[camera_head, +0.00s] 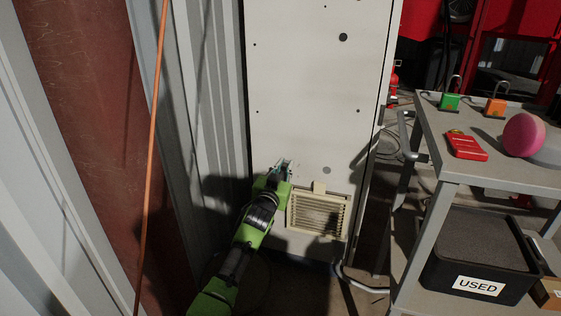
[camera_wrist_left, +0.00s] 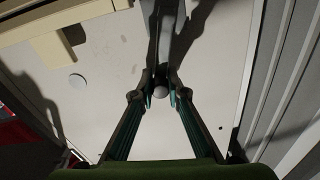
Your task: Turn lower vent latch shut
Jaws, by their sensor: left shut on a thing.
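The cream louvred vent (camera_head: 318,213) sits low on the pale cabinet panel (camera_head: 305,110), with a small cream tab (camera_head: 319,187) at its top edge. My left gripper (camera_head: 284,167) is at the panel just above and left of the vent. In the left wrist view my left gripper (camera_wrist_left: 161,94) is shut on a grey latch piece (camera_wrist_left: 160,91) with a rounded end between its fingertips. The vent frame edge (camera_wrist_left: 25,25) and its tab (camera_wrist_left: 62,42) show at upper left there. The latch's pivot and exact angle cannot be made out. My right gripper is out of view.
A grey shelf cart (camera_head: 440,150) stands right of the cabinet, with padlocks, a red box (camera_head: 466,145) and a black "USED" bin (camera_head: 478,250). Corrugated wall (camera_head: 205,90) and an orange cable (camera_head: 154,120) are close on the left.

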